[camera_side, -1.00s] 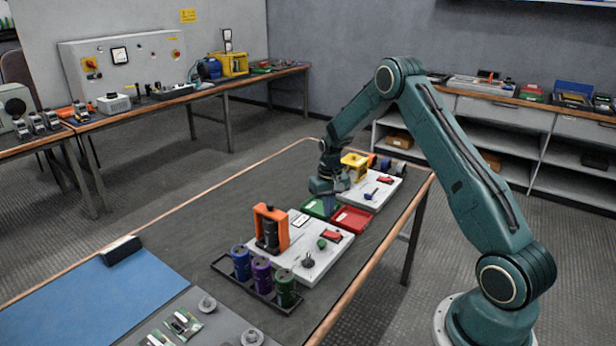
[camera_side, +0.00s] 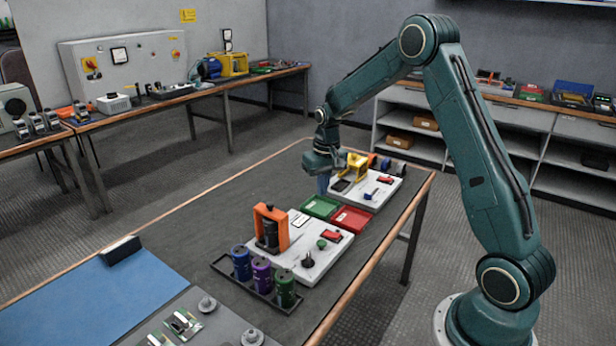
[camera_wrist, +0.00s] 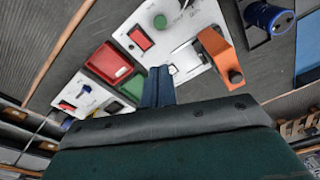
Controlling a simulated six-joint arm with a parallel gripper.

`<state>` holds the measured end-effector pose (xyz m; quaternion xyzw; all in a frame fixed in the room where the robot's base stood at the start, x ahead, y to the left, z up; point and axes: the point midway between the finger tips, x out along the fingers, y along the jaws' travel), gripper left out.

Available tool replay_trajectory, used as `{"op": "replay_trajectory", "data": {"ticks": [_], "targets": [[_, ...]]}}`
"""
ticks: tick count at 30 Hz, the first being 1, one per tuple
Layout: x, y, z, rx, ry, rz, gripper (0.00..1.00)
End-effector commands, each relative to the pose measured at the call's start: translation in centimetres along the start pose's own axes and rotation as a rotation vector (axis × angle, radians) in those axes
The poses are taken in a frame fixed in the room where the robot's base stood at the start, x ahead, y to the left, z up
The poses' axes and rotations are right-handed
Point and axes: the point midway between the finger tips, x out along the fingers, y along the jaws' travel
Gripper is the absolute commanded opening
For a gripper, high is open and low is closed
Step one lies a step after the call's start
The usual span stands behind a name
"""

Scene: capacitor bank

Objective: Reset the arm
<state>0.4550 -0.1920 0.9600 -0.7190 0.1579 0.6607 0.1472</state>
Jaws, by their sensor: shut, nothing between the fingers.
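My gripper (camera_side: 323,186) hangs over the far part of the bench, above and beside the green tray (camera_side: 320,207). Its blue fingers are together with nothing between them; they also show in the wrist view (camera_wrist: 158,88). The red tray (camera_side: 352,219) lies beside the green tray. The near white panel (camera_side: 312,262) carries an orange clamp frame (camera_side: 271,228) with a dark cylinder in it, a red switch and a green knob. The far white panel (camera_side: 378,200) carries a yellow frame (camera_side: 356,166) and another red switch.
A black rack (camera_side: 262,290) holds a blue, a purple and a green capacitor near the bench front. A blue mat (camera_side: 90,305) lies at the left with a black block (camera_side: 121,249) at its edge. The bench's left middle is bare.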

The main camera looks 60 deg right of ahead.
Motion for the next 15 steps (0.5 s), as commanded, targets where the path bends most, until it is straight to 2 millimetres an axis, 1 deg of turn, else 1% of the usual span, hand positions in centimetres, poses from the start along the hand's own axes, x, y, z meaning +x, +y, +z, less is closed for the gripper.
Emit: {"op": "replay_trajectory", "data": {"ticks": [1,6,11,15], "targets": [[-1.6,-0.7,0.5,-0.016,0.016,-0.002,0.00],[-5.9,-2.4,2.7,-0.058,0.056,-0.008,0.00],[-9.5,-3.8,5.1,-0.098,0.094,-0.015,0.00],[-12.3,-4.8,7.5,-0.133,0.127,-0.022,0.00]]}}
